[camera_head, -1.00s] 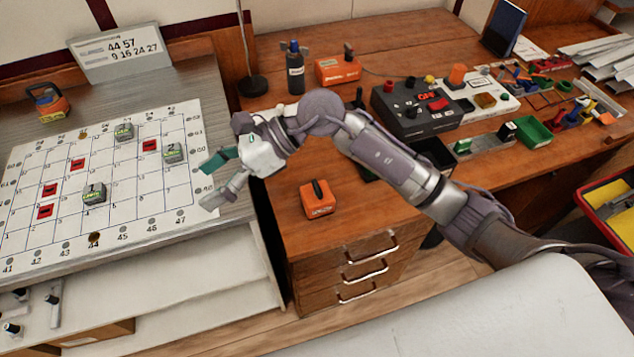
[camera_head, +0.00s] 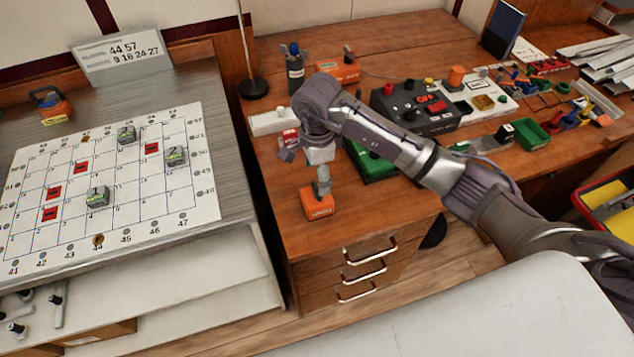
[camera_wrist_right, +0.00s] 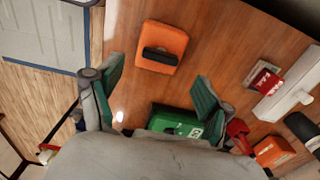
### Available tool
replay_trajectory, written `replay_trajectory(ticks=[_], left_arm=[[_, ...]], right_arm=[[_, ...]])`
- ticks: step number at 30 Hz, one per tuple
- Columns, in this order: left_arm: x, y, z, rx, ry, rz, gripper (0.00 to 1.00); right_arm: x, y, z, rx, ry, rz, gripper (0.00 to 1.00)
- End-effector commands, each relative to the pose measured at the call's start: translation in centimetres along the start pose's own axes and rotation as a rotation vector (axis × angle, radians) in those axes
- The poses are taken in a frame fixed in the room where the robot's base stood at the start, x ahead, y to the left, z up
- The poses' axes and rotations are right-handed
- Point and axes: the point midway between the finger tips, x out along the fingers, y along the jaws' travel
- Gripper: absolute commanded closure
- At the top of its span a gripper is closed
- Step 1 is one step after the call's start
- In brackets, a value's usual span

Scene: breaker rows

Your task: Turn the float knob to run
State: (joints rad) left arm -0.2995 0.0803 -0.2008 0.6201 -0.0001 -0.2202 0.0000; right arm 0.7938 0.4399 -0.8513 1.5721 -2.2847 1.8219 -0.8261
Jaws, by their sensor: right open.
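A small orange box (camera_head: 318,209) stands on the wooden desk near its front edge; its label is too small to read. Its black bar knob is hidden behind my gripper in the head view. In the right wrist view the orange box (camera_wrist_right: 171,32) shows its black knob (camera_wrist_right: 160,54) lying across the picture, slightly tilted. My right gripper (camera_head: 321,188) points down over the box. In the right wrist view its green-padded fingers (camera_wrist_right: 160,82) are wide apart and empty, with the knob beyond them, not between them. My left gripper is not in view.
Another orange box (camera_head: 338,70) with a black knob stands at the back by a dark bottle (camera_head: 295,72). A black control box (camera_head: 425,118) and a green box (camera_head: 378,168) are near my arm. A gridded board (camera_head: 130,215) with small blocks lies left. Desk front is clear.

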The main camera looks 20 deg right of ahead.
Motion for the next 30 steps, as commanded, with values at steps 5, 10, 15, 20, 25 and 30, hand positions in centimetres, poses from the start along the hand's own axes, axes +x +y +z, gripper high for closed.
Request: replay_trajectory(ticks=[5,10,15,20,25,30], left_arm=[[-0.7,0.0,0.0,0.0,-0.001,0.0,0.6],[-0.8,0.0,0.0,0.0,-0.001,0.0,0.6],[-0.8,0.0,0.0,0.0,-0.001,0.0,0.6],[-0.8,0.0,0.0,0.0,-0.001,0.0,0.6],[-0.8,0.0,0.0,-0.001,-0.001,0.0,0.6],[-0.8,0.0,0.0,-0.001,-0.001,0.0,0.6]], right_arm=[[3.1,0.1,0.1,0.001,-0.002,0.003,0.21],[4.7,0.0,0.1,0.0,-0.002,0.0,0.21],[5.1,-0.1,0.1,0.0,-0.002,-0.002,0.21],[5.1,-0.1,0.1,0.0,-0.002,-0.002,0.21],[5.1,0.0,0.1,0.0,-0.002,-0.002,0.46],[5.1,-0.1,0.1,0.0,-0.002,-0.002,0.74]])
